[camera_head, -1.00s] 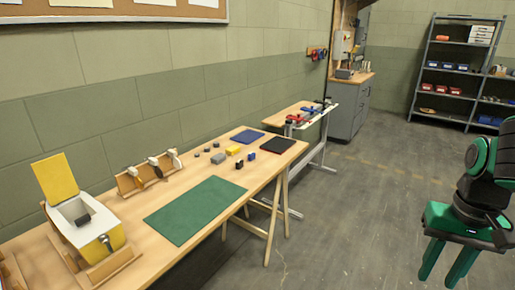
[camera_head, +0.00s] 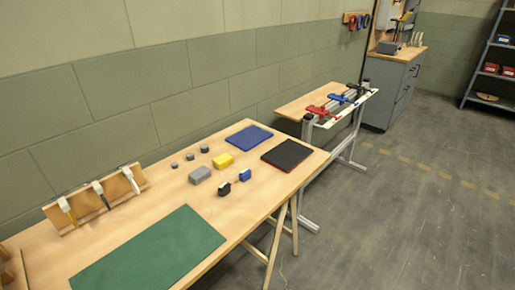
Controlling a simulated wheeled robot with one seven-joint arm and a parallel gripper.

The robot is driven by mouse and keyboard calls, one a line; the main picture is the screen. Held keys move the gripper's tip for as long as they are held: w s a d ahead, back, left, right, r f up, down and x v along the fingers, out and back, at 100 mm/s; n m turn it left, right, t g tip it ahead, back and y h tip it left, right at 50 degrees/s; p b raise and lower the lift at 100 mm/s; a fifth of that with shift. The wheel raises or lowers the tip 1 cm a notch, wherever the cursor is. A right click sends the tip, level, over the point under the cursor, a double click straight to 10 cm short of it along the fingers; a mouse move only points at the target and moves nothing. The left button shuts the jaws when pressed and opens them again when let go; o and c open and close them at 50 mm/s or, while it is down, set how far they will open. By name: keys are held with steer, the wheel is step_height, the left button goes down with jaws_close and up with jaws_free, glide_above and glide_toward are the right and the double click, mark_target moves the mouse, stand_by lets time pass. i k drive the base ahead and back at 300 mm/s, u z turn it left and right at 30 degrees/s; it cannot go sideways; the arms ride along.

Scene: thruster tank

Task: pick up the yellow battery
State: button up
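The yellow battery (camera_head: 223,160) is a small yellow block lying on the wooden table (camera_head: 150,207), near the table's middle. A grey block (camera_head: 200,175) lies just left of it and nearer to me. A blue block (camera_head: 245,175) and a small black block (camera_head: 224,189) lie to its right and nearer. Nothing visible touches the yellow battery. My gripper is outside the view now, so its distance from the battery cannot be seen.
Small dark round parts (camera_head: 190,156) lie left of the battery. A blue mat (camera_head: 249,137), a black-and-red mat (camera_head: 294,152) and a green mat (camera_head: 150,252) lie on the table. A wooden rack (camera_head: 97,195) stands along the wall side. The floor (camera_head: 400,220) at right is clear.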

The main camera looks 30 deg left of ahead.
mark_target(222, 161)
steer(key=u, duration=0.3)
steer(key=i, duration=1.2)
steer(key=u, duration=0.55)
